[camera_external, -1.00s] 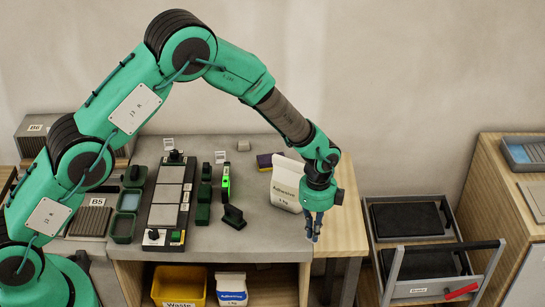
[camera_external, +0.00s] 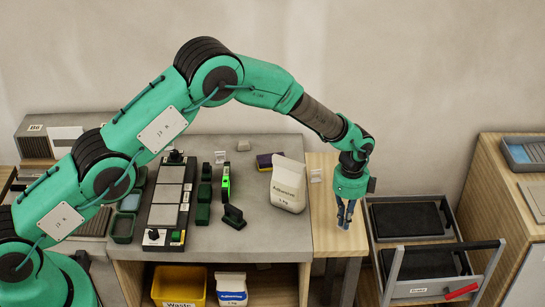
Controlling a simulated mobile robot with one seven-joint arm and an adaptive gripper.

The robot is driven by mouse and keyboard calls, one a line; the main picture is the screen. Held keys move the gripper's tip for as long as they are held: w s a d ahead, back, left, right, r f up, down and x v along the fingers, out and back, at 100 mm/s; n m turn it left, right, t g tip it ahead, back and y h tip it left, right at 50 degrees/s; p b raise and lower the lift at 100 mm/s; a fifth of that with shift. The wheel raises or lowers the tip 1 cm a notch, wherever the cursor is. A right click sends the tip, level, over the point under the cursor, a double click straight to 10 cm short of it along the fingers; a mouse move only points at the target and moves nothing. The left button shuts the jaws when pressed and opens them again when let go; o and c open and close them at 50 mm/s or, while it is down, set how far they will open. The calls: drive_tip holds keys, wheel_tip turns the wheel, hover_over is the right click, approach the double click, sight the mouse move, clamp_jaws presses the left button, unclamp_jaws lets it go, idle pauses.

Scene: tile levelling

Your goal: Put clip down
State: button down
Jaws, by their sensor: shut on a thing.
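My gripper (camera_external: 345,218) points down over the wooden side table (camera_external: 327,240), to the right of the adhesive bag on the grey bench. Its dark blue fingers are close together, shut on the clip. The clip itself is too small and too hidden by the fingers to make out. I cannot tell whether it touches the wooden top.
The adhesive bag (camera_external: 288,185) stands left of my gripper. A trolley (camera_external: 409,240) with dark trays is to the right. A tile fixture (camera_external: 168,207) and green tools (camera_external: 226,184) lie left.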

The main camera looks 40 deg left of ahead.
drive_tip(key=shift+f, duration=0.1)
idle(0.3)
drive_tip(key=shift+f+p, duration=0.3)
drive_tip(key=shift+f, duration=1.4)
drive_tip(key=shift+f, duration=0.1)
drive_tip(key=c, duration=1.9)
unclamp_jaws()
drive_tip(key=shift+w+r+b, duration=0.1)
drive_tip(key=shift+r+b, duration=0.55)
drive_tip(key=shift+r, duration=5.5)
